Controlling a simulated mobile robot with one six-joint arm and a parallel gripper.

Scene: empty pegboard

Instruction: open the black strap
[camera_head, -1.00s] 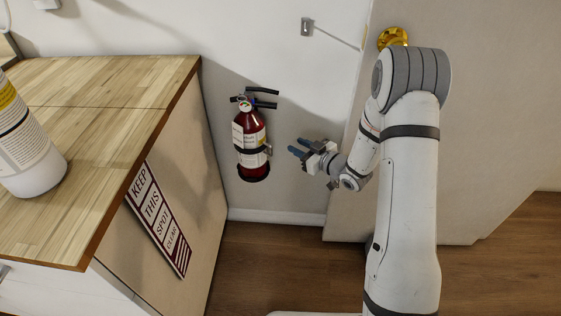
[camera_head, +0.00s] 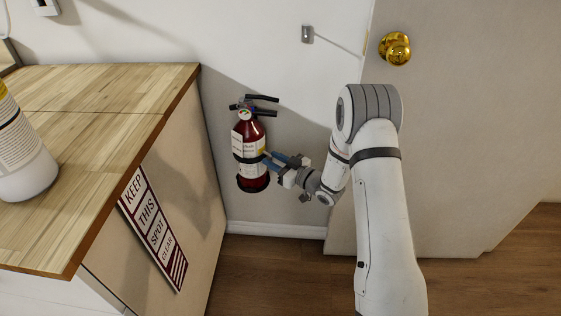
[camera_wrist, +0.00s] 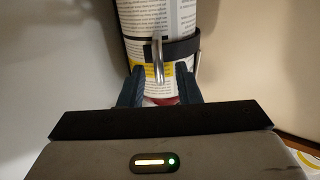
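The black strap (camera_head: 244,159) runs around the red and white fire extinguisher (camera_head: 250,141), which hangs upright on the wall. In the wrist view the strap (camera_wrist: 184,50) crosses the extinguisher's label (camera_wrist: 160,18), and a metal latch (camera_wrist: 157,60) stands upright over it. The strap looks closed. My gripper (camera_head: 269,159) is at the extinguisher's right side, close to the strap. In the wrist view its two blue fingers (camera_wrist: 158,86) are apart, one on each side of the latch's lower end. I cannot tell whether they touch the latch or the extinguisher.
A wooden-topped cabinet (camera_head: 110,85) stands close on the left, with a bottle (camera_head: 24,165) on top and a sign (camera_head: 153,228) on its side. A door with a brass knob (camera_head: 396,48) is on the right. The floor (camera_head: 290,270) below is clear.

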